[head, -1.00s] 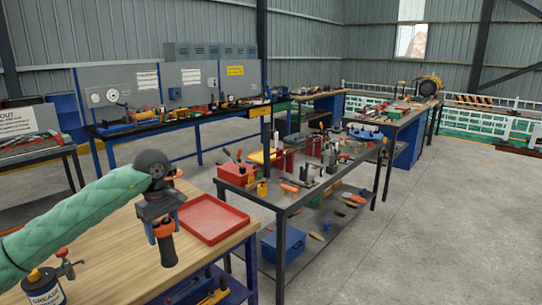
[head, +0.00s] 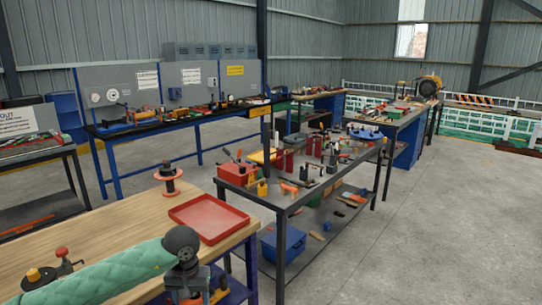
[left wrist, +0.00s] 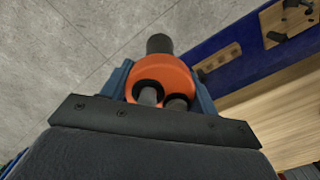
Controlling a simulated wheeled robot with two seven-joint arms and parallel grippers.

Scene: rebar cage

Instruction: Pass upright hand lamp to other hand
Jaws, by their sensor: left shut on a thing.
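The hand lamp shows in the left wrist view as an orange body (left wrist: 165,72) with a dark cylindrical end (left wrist: 159,43). It sits between the two blue-grey fingers of my left gripper (left wrist: 160,88), which is shut on it. In the head view my left gripper (head: 188,282) is low, by the front right edge of the wooden workbench. Only a small orange part of the lamp (head: 190,301) shows there, at the bottom edge of the picture. The rest is cut off, so its tilt cannot be told in that view. My right gripper is not in view.
The wooden workbench (head: 110,228) carries a red tray (head: 209,219), an orange-and-dark spool-like item (head: 168,181) and a red-knobbed tool (head: 63,259). A dark metal table (head: 290,203) full of tools stands to the right. Open concrete floor (head: 440,230) lies beyond it.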

